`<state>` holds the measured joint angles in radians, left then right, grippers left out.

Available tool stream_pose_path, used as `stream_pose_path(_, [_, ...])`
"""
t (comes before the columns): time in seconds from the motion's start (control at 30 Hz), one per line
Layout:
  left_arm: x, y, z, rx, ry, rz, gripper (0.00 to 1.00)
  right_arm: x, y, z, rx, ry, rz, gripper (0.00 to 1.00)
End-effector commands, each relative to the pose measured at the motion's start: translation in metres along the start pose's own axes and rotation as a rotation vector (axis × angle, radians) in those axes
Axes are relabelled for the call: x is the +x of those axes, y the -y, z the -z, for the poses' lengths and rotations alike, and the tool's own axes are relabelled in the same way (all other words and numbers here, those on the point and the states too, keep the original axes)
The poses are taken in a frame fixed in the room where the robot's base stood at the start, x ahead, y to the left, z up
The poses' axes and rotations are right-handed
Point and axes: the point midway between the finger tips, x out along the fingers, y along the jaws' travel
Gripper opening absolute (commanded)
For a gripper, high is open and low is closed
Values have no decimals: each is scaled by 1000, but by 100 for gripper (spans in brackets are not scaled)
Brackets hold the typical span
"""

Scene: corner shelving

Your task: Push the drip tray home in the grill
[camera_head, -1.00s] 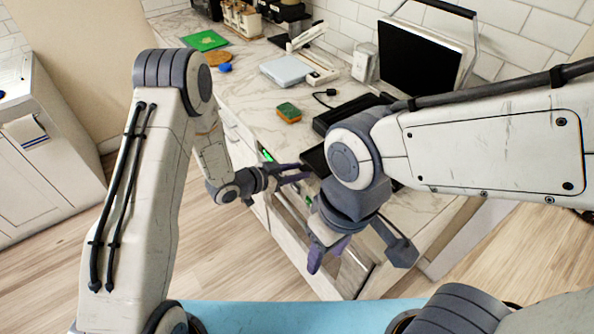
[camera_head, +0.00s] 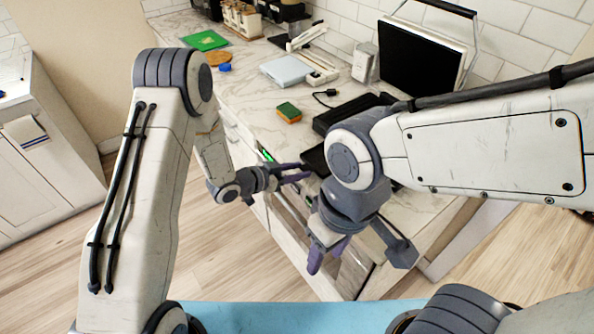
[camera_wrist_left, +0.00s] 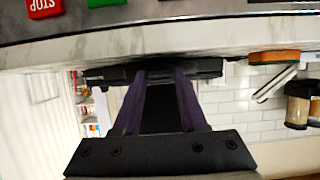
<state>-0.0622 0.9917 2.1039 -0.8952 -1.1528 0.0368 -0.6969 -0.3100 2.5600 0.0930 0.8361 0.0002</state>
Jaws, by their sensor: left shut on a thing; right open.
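The black grill (camera_head: 345,115) sits on the marble counter, partly hidden behind my right arm. The black drip tray (camera_head: 313,160) sticks out from it toward the counter's front edge; its far side is hidden by my right arm. My left gripper (camera_head: 304,172) is at the tray's near end, shut on it. In the left wrist view, the dark tray (camera_wrist_left: 160,112) lies between the purple fingers (camera_wrist_left: 160,80), with the grill's dark body (camera_wrist_left: 208,68) beyond. How far the tray is inside is hidden. My right gripper (camera_head: 328,256) is open and empty, lower, before the counter front.
A green and orange sponge (camera_head: 289,112) lies left of the grill. Farther back are a pale scale-like box (camera_head: 287,70), a blue item (camera_head: 225,68) and a green board (camera_head: 204,40). A dark-screened appliance (camera_head: 420,58) stands behind the grill. A red STOP button (camera_wrist_left: 42,6) shows in the wrist view.

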Motion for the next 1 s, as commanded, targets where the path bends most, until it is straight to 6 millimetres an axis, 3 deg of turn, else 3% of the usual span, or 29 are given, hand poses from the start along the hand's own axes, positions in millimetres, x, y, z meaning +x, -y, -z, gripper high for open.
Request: stream_pose_path(1.0, [-2,0,0,1,-1,0,0,1,0,0,0,0,0,50])
